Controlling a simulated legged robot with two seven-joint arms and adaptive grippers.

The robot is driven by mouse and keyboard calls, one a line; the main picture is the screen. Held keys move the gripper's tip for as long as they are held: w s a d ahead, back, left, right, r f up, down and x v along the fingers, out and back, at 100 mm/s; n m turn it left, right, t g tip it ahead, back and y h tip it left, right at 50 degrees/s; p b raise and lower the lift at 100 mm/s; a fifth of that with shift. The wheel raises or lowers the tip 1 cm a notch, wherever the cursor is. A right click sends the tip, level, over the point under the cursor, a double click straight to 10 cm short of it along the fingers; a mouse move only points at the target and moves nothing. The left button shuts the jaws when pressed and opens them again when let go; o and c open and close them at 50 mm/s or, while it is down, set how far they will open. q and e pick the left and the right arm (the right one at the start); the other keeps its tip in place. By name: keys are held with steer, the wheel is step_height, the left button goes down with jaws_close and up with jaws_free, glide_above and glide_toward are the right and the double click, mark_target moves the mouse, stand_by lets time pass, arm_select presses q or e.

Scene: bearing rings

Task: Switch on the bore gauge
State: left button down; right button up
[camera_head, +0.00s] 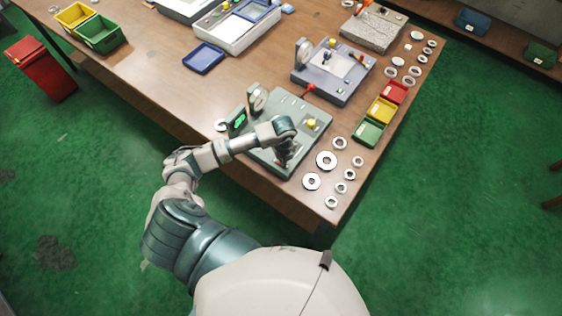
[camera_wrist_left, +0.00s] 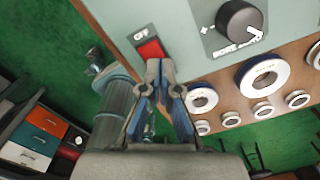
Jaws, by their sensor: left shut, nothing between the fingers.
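The bore gauge (camera_head: 270,157) is a grey-green bench unit near the table's front edge, with a lit green display (camera_head: 240,120) at its left and a yellow knob. My left gripper (camera_head: 284,163) points down over its front part; the arm hides part of the panel. In the left wrist view, the gauge panel (camera_wrist_left: 130,14) carries a red switch (camera_wrist_left: 150,49) beside an "OFF" label and a dark knob (camera_wrist_left: 239,26) marked "BORE". My left gripper (camera_wrist_left: 160,66) is shut and empty, its tips at the switch's lower edge; contact cannot be told. My right gripper is not in view.
White rings (camera_head: 326,160) lie right of the gauge. Green, yellow and red bins (camera_head: 369,133) stand beyond them. A second, blue-grey gauge unit (camera_head: 334,72) stands behind, with a red-tipped lever between the two units.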

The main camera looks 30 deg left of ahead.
arm_select(q)
steer(key=shift+f, duration=0.25)
step_height(320, 180, up, 7)
steer(key=p, duration=0.5)
steer(key=shift+r, duration=0.1)
stand_by(0.6)
